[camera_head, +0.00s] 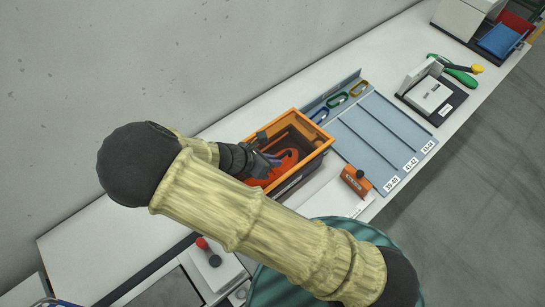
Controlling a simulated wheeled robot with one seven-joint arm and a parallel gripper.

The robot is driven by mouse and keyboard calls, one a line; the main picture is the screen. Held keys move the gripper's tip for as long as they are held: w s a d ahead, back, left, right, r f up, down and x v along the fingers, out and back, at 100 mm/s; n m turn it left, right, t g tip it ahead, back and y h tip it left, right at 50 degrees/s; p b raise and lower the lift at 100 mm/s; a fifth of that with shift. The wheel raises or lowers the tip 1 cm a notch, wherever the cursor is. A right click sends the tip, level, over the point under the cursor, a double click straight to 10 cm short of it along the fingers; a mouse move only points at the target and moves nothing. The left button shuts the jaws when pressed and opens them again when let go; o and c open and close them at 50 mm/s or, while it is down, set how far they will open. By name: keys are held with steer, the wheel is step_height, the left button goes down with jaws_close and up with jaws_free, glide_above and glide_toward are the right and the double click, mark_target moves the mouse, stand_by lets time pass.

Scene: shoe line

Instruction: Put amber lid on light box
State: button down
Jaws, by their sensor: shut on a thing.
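My gripper (272,160) reaches into an orange crate (318,151) near the middle of the view. It is shut on an orange-red curved piece (287,162) inside the crate; my arm hides part of this piece and of the crate. I cannot tell whether this piece is a lid. No thing is clearly an amber lid or a light box. A white box-like piece (430,95) sits on a black mat (453,101) at the upper right, with a pale upright panel (418,73) beside it.
A green-and-yellow tool (460,75) lies farther right.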

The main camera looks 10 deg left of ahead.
stand_by(0.3)
step_height(320, 180, down, 9)
steer(key=b, duration=0.7)
steer(key=shift+r, duration=0.15)
stand_by(0.4)
steer(key=c, duration=1.4)
jaws_free()
steer(key=b+v, duration=0.3)
steer(key=v, duration=1.4)
steer(key=shift+s+r, duration=0.15)
steer(key=shift+r, duration=0.05)
